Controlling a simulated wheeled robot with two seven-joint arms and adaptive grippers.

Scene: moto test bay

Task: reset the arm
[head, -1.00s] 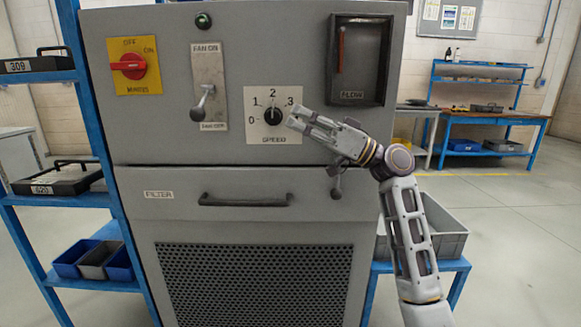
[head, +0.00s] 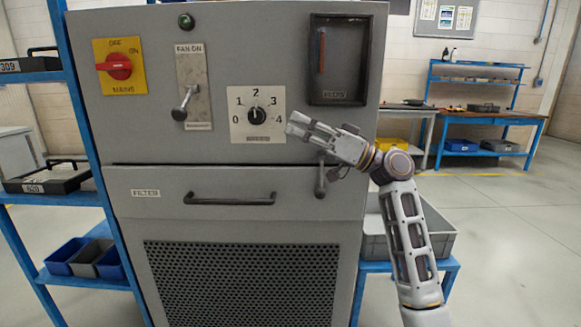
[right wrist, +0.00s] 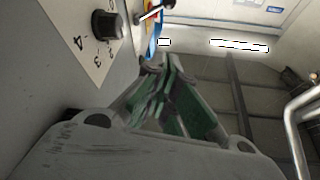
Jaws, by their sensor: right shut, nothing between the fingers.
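My right gripper (head: 291,124) is shut and empty. In the head view it stands in front of the grey cabinet (head: 320,228), just right of the speed dial plate, its fingers pointing left. The black speed dial (head: 257,115) sits on a white plate numbered 0 to 4 and is fully in sight. In the right wrist view the green-padded fingers (right wrist: 160,66) come together with nothing between them, and the dial (right wrist: 107,25) is at upper left, apart from them. My left gripper is not in view.
The cabinet also carries a red mains switch (head: 119,66), a fan lever (head: 184,104), a recessed dark box (head: 337,60) and a drawer handle (head: 230,200). A grey bin (head: 437,240) stands on a blue stand at right. Open floor lies further right.

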